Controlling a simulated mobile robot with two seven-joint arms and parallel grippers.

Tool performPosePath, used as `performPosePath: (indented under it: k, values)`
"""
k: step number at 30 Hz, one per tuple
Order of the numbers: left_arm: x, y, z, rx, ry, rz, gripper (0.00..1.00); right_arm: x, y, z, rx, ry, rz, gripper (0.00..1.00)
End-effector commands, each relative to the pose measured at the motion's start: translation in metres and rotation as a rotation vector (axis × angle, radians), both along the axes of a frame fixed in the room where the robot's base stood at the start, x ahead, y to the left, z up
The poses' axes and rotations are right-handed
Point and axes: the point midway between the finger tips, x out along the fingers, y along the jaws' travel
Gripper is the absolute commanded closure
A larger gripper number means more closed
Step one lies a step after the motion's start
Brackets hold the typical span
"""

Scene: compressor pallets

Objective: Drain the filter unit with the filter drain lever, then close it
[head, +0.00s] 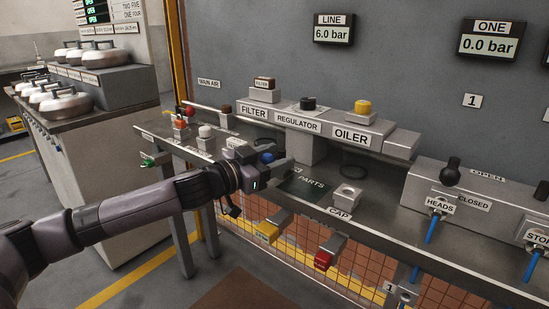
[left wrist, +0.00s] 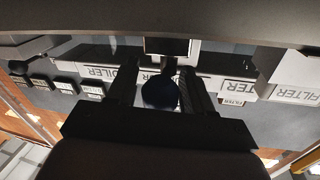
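The filter unit, labelled FILTER (head: 253,112), stands at the left end of the grey row beside REGULATOR and OILER. Its label also shows upside down in the left wrist view (left wrist: 240,90). My left gripper (head: 284,172) is over the bench, below and in front of this row. In the left wrist view its two fingers (left wrist: 160,88) stand apart, with a dark round knob (left wrist: 160,92) between them; a gap shows on one side. A blue round part (head: 267,157) shows just behind the gripper in the head view. I cannot clearly make out the filter drain lever. My right gripper is out of view.
The LINE gauge (head: 334,29) reads 6.0 bar and gauge ONE (head: 489,41) reads 0.0 bar. A CAP block (head: 347,196) sits right of the gripper. The HEADS valve (head: 450,175) stands farther right.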

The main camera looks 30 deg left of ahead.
Motion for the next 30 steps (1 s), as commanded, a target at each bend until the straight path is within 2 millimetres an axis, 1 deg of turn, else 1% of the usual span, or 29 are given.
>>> performPosePath:
  k: [1, 2, 3, 4, 30]
  values:
    - [-0.0001, 0.0000, -0.0001, 0.000, 0.000, 0.000, 0.68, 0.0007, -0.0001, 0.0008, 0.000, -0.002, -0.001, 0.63]
    - [-0.0001, -0.0001, -0.0001, 0.000, 0.000, 0.000, 0.78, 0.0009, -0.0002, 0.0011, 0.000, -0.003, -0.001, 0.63]
    - [-0.0002, -0.0003, -0.0002, 0.000, 0.000, -0.001, 0.91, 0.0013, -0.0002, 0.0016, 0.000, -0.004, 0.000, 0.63]
    - [-0.0003, -0.0005, -0.0002, -0.001, 0.000, -0.001, 0.92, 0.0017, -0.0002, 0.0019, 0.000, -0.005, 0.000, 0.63]
    - [-0.0015, -0.0077, -0.0020, -0.006, 0.002, 0.060, 0.96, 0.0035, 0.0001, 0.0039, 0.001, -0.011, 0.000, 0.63]
